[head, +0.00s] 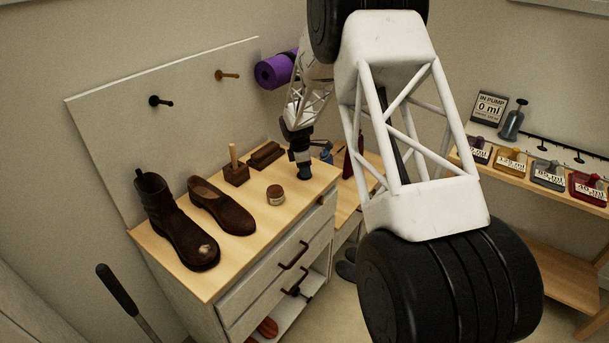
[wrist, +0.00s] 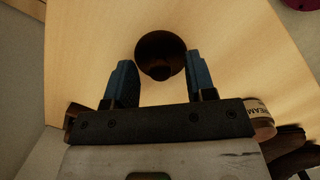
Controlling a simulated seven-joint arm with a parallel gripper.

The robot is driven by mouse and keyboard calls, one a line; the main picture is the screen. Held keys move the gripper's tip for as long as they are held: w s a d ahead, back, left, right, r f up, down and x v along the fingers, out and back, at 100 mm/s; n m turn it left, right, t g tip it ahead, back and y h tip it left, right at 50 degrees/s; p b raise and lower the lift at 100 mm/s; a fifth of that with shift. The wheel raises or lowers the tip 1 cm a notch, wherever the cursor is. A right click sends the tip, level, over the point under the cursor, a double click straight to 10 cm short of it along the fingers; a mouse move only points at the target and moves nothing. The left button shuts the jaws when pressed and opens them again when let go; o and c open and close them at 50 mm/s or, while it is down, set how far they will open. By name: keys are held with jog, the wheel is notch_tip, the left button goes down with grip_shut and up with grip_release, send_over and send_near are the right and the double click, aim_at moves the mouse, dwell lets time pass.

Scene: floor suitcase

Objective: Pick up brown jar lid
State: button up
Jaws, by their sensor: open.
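The brown jar lid (wrist: 160,48) is a dark round disc on the light wood top in the wrist view. My gripper (wrist: 161,68) is open, with one blue finger to each side of the lid's near part. Gaps show between the lid and both fingers; I cannot tell how high the fingers are above the wood. In the head view my gripper (head: 304,172) points down over the right part of the cabinet top, and the lid cannot be made out there. The open cream jar (head: 275,195) stands left of my gripper; it also shows in the wrist view (wrist: 260,119).
A brown boot (head: 175,220) and a shoe (head: 222,206) stand on the left of the cabinet top (head: 222,262). Wooden brushes (head: 236,173) lie at the back by the pegboard (head: 190,115). A purple roll (head: 274,71) hangs behind. Bare wood lies around the jar.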

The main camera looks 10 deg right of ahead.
grip_shut()
jog(key=shift+r, duration=0.2)
jog(key=shift+r, duration=0.55)
notch_tip(320, 180, up, 2)
jog(key=s+r, duration=0.1)
jog(key=s, duration=1.5)
jog(key=shift+d+r, duration=0.25)
jog(key=shift+d, duration=0.05)
